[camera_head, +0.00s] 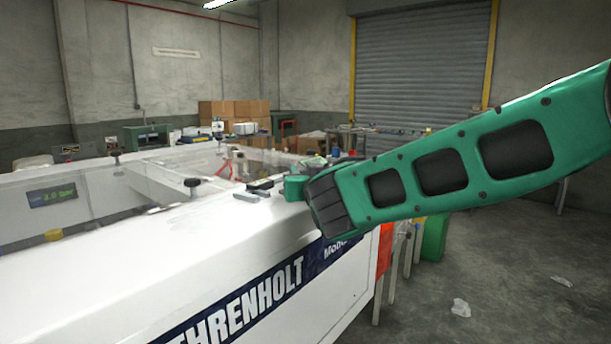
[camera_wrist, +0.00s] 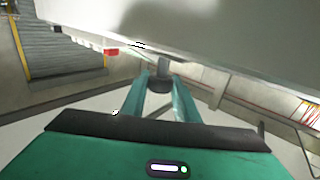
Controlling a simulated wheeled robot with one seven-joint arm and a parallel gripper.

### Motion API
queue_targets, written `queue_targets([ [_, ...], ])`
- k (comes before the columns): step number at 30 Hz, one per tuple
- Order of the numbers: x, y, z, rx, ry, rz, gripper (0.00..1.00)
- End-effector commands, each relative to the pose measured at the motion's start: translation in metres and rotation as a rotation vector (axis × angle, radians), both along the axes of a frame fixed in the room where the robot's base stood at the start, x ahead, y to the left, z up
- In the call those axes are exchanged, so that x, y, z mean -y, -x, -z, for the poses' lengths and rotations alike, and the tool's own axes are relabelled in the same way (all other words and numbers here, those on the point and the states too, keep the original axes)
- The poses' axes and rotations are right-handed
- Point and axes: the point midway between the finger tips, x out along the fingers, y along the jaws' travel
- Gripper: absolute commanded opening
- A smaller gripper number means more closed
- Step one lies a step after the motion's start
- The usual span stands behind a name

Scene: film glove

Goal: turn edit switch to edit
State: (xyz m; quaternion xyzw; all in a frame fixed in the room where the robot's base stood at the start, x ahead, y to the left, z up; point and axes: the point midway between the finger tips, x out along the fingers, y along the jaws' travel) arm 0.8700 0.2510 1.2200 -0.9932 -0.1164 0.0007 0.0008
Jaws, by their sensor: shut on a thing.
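In the wrist view, my gripper (camera_wrist: 160,84) has its two green fingers on either side of a dark round knob (camera_wrist: 160,88) on a short grey stem. The gripper is shut on this knob, which appears to be the edit switch; no label or pointer on it can be read. In the camera_head view, my gripper (camera_head: 294,187) is at the far right end of the white machine (camera_head: 150,262). The knob cannot be made out there, and its setting cannot be told.
A dark knob (camera_head: 192,183) and a small black-topped block (camera_head: 260,185) stand on the machine near my gripper. Cardboard boxes (camera_head: 235,109) are stacked behind. The floor at the right is mostly clear, with some paper scraps (camera_head: 461,307).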

Motion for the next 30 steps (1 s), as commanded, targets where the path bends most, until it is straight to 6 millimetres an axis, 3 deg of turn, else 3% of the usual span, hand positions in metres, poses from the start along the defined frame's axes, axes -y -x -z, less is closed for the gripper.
queue_targets([
  [18, -0.0007, -0.0005, -0.0012, 0.002, 0.0, 0.303, 0.05],
  [30, 0.0004, -0.0007, -0.0016, 0.004, 0.001, 0.378, 0.05],
])
